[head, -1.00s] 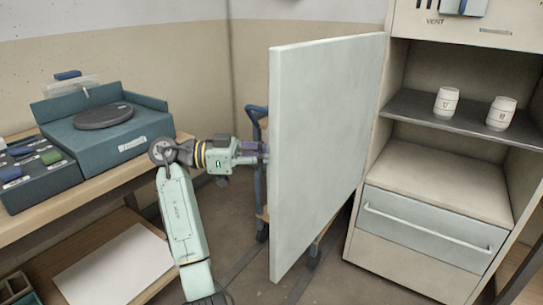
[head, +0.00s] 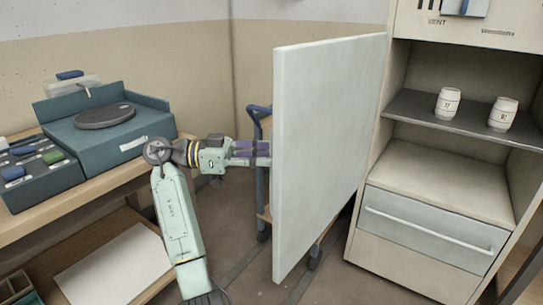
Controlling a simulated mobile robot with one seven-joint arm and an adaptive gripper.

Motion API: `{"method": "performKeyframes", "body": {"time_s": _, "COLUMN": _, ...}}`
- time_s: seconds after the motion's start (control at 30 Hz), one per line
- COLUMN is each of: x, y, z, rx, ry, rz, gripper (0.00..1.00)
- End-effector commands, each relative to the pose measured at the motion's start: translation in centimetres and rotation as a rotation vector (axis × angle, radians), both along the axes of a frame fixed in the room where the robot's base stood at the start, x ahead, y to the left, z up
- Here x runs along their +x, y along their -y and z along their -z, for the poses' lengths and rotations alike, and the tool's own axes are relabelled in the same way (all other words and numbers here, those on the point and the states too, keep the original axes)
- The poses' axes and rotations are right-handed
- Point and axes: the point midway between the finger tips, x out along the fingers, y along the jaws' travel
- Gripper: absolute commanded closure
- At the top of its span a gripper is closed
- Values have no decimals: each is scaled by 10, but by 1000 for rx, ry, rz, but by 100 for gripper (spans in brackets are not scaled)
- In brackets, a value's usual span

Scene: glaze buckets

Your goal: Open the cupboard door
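The cupboard door (head: 325,150) is a pale grey-green panel. It stands swung wide out from the left side of the cupboard (head: 440,185), so the inside is exposed. My gripper (head: 258,150) is at the door's free left edge, about halfway up. The fingertips are hidden at or behind that edge, and I see no handle. I cannot tell whether the fingers touch the door or are closed. Inside the cupboard, two white barrel-shaped jars, a left one (head: 447,103) and a right one (head: 502,114), stand upright on a dark shelf (head: 460,117).
A drawer (head: 425,232) with a long bar handle sits low in the cupboard and is shut. A blue-framed trolley (head: 263,190) stands behind the door. A wooden bench (head: 70,215) with teal equipment (head: 110,130) is at the left. The floor below the door is open.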

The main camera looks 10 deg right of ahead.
Motion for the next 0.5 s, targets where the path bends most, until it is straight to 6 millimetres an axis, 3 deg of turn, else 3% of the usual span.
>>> {"method": "performKeyframes", "body": {"time_s": 0.3, "x": 19, "y": -67, "z": -1, "rx": 2, "ry": 0, "rz": -4, "gripper": 67}}
{"method": "performKeyframes", "body": {"time_s": 0.5, "x": 26, "y": -92, "z": -1, "rx": 2, "ry": 1, "rz": -2, "gripper": 67}}
